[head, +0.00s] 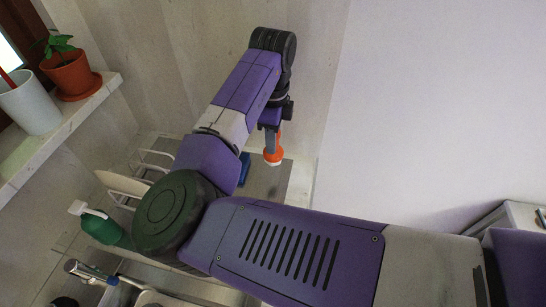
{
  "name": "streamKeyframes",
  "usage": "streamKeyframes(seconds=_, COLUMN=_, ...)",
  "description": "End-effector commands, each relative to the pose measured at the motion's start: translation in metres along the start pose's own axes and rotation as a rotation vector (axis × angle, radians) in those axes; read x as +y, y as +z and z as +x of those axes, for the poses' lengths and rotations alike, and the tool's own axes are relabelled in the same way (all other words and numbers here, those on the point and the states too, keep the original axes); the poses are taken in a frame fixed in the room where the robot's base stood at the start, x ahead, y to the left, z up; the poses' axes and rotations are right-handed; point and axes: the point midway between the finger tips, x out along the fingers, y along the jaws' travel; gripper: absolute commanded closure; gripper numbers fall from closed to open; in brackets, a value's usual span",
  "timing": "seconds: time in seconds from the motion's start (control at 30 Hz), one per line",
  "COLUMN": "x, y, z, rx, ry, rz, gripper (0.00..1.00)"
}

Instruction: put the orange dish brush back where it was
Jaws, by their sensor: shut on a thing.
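The orange dish brush (273,156) hangs below my gripper (272,127) in the head view, with its orange head and pale bristles pointing down. My gripper is shut on the brush, and the fingers hide part of its handle. The brush is in front of the back wall, over the grey surface at the right end of the counter. I cannot tell whether its bristles touch anything below.
A blue thing (244,168) stands left of the brush, partly hidden by my arm. A white rack (150,157) with a plate (122,184), a green bottle (99,228) and a faucet (88,271) are further left. A ledge holds a potted plant (70,75) and a white cup (30,104).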

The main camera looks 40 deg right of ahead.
Motion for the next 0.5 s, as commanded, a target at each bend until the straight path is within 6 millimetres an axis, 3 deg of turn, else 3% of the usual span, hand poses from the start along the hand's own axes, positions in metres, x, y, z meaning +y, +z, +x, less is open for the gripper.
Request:
streamKeyframes(seconds=0.13, x=0.000, y=0.000, z=0.028, rx=0.001, ry=0.001, rz=0.000, gripper=1.00)
streamKeyframes(seconds=0.5, x=0.001, y=0.000, z=0.067, rx=0.000, ry=0.002, rz=-0.001, gripper=1.00)
